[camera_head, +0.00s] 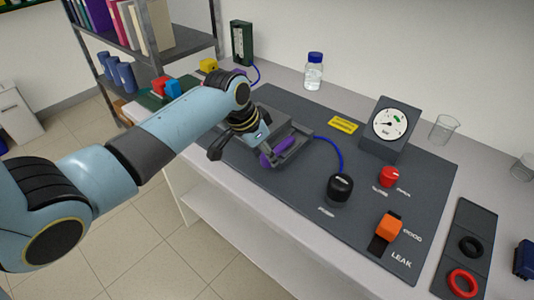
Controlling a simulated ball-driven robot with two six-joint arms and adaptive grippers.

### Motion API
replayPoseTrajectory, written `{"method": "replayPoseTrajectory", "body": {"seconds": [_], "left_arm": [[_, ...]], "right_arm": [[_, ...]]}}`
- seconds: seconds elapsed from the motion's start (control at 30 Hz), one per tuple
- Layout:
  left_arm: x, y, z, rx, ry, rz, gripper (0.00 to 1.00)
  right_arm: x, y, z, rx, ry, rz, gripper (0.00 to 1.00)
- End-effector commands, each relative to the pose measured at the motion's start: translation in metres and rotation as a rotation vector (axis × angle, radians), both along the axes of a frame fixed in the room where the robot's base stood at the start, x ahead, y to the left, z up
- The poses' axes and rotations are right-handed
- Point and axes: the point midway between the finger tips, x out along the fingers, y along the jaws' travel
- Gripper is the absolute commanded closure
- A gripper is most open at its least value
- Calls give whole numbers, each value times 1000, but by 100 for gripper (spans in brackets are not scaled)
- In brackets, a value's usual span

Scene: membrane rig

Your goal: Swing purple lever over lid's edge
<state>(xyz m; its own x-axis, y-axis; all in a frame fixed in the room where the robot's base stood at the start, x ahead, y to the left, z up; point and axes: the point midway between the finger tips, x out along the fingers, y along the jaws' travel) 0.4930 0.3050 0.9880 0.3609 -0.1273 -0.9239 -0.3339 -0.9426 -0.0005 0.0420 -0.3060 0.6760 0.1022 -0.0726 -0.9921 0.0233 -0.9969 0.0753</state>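The purple lever (278,151) lies at the near edge of a dark grey rig with a lid (294,144) on the panel. My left gripper (238,153) reaches in from the left over the rig. One dark finger stands out to the left, apart from the other, which is close to the lever. The gripper looks open, and nothing shows between its fingers. My arm and gripper hide the left part of the rig and lid. I cannot tell whether the gripper touches the lever. My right gripper is not in view.
A blue tube (333,146) runs from the rig towards a black knob (340,188). A gauge (390,124), a red knob (389,176) and an orange switch (390,226) stand further right. A bottle (314,72) and a beaker (443,129) stand behind the panel.

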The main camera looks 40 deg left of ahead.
Motion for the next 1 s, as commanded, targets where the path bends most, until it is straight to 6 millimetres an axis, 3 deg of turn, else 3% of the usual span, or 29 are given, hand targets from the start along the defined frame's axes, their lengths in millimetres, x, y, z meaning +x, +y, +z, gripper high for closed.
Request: {"method": "replayPoseTrajectory", "body": {"seconds": [0.4, 0.7, 1.0], "left_arm": [[4, -2, -10, 0, 0, 0, 59], [3, -2, -10, 0, 0, 0, 98], [4, -2, -11, 0, 0, 0, 100]], "right_arm": [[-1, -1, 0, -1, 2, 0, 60], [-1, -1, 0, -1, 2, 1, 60], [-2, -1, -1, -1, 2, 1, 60]]}}
